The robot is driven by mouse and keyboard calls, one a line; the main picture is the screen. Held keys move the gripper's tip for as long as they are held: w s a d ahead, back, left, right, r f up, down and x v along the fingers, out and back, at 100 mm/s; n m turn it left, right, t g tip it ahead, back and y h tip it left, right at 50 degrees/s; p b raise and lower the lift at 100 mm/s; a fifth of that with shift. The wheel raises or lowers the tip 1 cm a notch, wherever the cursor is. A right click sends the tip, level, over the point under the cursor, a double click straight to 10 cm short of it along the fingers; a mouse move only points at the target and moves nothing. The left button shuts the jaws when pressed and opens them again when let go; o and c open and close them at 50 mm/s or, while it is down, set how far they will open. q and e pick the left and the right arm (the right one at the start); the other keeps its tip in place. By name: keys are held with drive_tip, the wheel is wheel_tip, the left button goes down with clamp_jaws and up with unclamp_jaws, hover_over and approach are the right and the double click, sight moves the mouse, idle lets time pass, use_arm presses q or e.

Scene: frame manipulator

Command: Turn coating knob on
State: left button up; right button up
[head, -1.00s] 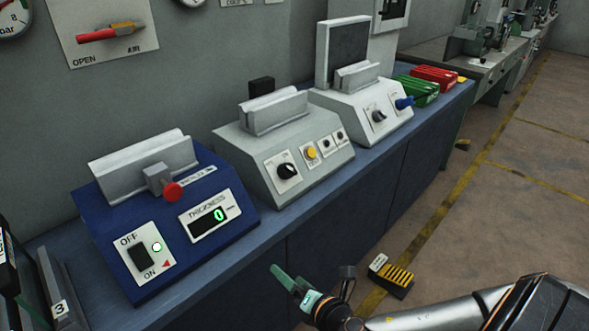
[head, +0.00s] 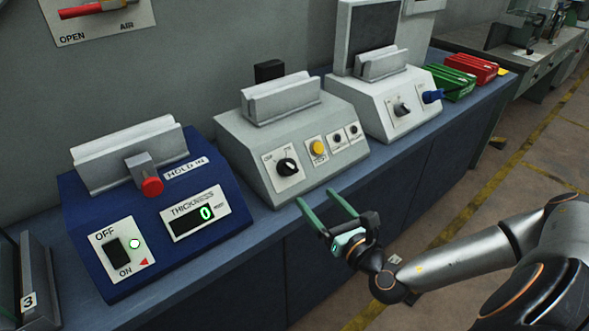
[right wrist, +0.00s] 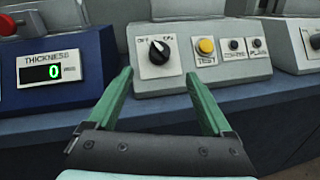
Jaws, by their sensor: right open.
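The grey middle machine (head: 245,135) carries a black rotary knob (head: 288,167) on a white plate. In the right wrist view the knob (right wrist: 159,51) sits near the top centre, with small lettering above it. Its pale pointer mark seems to lean up and left. My right gripper (head: 318,199) is open and empty, its two green fingers in front of the bench edge and apart from the knob. In the right wrist view its fingers (right wrist: 157,76) point forward, one either side below the knob plate. My left gripper does not show.
A yellow button (head: 318,147) and two small dark buttons sit right of the knob. A blue machine (head: 160,215) with a thickness display stands left. A white machine (head: 385,100) with another knob (head: 402,109) stands right. Green (head: 450,82) and red trays (head: 475,66) lie beyond.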

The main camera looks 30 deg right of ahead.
sight(291, 170)
drive_tip(key=w, duration=0.7)
drive_tip(key=w+d, duration=0.1)
drive_tip(key=w, duration=0.3)
drive_tip(key=shift+w+p, duration=0.3)
drive_tip(key=shift+p, duration=0.1)
clamp_jaws()
